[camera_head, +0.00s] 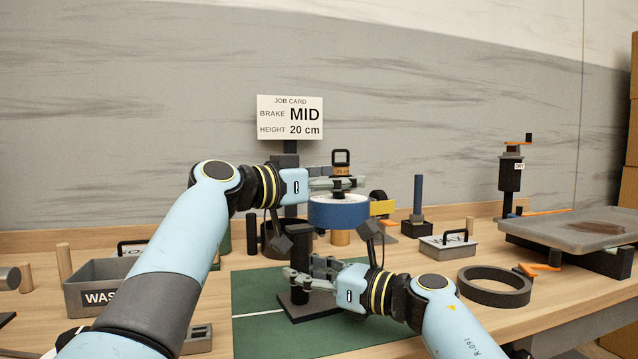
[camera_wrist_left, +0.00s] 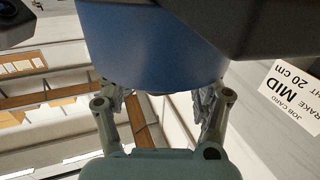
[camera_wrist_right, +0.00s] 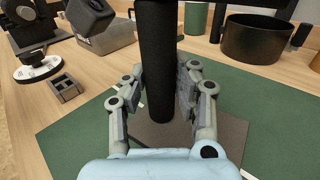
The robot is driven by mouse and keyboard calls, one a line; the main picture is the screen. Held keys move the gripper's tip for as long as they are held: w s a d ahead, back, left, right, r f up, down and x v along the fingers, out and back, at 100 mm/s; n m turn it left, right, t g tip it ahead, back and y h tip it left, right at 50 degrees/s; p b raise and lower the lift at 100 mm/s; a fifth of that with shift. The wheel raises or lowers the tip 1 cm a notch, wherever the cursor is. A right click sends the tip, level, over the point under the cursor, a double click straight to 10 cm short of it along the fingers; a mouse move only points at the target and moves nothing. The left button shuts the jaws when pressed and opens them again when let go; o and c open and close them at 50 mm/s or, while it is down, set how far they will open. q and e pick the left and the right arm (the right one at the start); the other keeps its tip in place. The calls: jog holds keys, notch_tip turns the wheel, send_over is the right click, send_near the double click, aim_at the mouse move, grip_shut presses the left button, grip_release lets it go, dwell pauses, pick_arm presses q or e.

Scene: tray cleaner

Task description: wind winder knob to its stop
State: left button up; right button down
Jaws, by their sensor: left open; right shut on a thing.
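A blue drum (camera_head: 338,214) with a pale marked top stands over the green mat. A small dark part, likely the winder knob (camera_head: 341,195), shows on that top, mostly covered by my fingers. My left gripper (camera_head: 335,184) is open just above the drum top, fingers level. In the left wrist view the blue drum (camera_wrist_left: 150,45) fills the space beyond the fingers, and the knob is hidden. My right gripper (camera_head: 300,279) is shut on a black post (camera_wrist_right: 157,70) rising from a dark square base plate (camera_head: 312,309). The post's joint with the drum cannot be seen.
A job card (camera_head: 290,117) reads brake MID, height 20 cm. The green mat (camera_head: 255,340) is clear in front.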

pick_arm(q)
jog(key=v, duration=1.1)
jog(key=shift+s+a, duration=0.15)
jog(key=shift+s, duration=0.05)
jog(key=w+a+m+g+h, duration=0.2)
jog(key=w+m+g+h, duration=0.15)
jog(key=m+g, duration=0.2)
jog(key=shift+n+g, duration=0.45)
jog(key=x, duration=0.8)
jog(key=w+x, duration=0.1)
jog(key=x, duration=0.3)
jog(key=shift+a+f, duration=0.15)
jog(key=shift+f, duration=0.2)
